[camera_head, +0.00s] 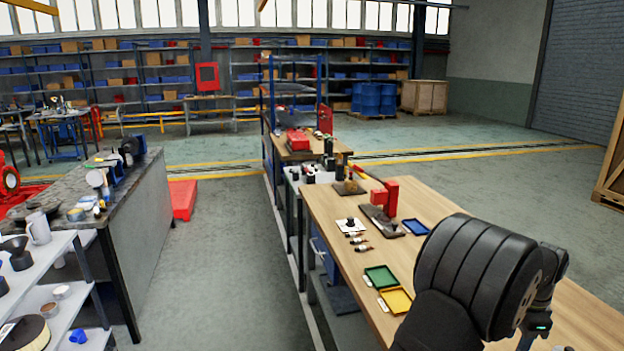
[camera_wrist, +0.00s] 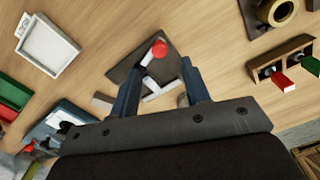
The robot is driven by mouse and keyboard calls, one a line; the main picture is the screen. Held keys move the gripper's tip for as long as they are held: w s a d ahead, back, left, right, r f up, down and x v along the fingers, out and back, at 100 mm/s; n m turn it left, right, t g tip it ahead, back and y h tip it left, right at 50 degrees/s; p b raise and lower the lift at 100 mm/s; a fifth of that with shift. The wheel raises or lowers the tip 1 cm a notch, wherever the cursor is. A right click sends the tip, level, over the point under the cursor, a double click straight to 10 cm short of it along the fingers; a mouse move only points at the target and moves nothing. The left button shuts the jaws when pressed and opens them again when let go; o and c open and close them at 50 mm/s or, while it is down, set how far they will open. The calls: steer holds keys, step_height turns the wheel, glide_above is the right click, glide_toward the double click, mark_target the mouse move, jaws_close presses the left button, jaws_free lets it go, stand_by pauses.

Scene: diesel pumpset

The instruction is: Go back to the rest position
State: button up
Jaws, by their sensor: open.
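My gripper (camera_wrist: 159,75) shows in the wrist view with its two dark fingers spread apart. Nothing is clamped between them. Beyond the fingertips, a dark square plate (camera_wrist: 124,66) lies on the wooden bench top. A red ball knob (camera_wrist: 159,49) and a pale bar (camera_wrist: 158,91) show over this plate, between the fingers in the picture. I cannot tell how far the fingertips are from the knob. In the head view my dark arm fills the lower right over the bench, and the fingers cannot be made out there.
The wooden bench (camera_head: 446,205) holds a green tray (camera_head: 380,276), a yellow tray (camera_head: 396,300), a blue tray (camera_head: 415,227) and a red block (camera_head: 391,197).

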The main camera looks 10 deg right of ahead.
step_height(320, 180, up, 12)
step_height(320, 180, down, 18)
steer(key=shift+a+r, duration=0.1)
steer(key=shift+r, duration=0.1)
steer(key=shift+a+f+n, duration=0.1)
steer(key=shift+f+n, duration=0.05)
steer(key=shift+n, duration=0.15)
steer(key=n, duration=0.1)
steer(key=s+a+n, duration=0.1)
steer(key=n, duration=0.1)
steer(key=shift+a, duration=0.3)
steer(key=n, duration=0.1)
steer(key=s+a+n, duration=0.1)
steer(key=n, duration=0.1)
steer(key=shift+a, duration=0.1)
steer(key=n, duration=0.1)
steer(key=s+a+n, duration=0.1)
steer(key=n, duration=0.1)
steer(key=shift+s, duration=0.3)
steer(key=s+n, duration=0.1)
steer(key=n, duration=0.1)
steer(key=s+n, duration=0.1)
steer(key=shift+a+n, duration=0.2)
steer(key=shift+n, duration=0.2)
steer(key=shift+r, duration=0.4)
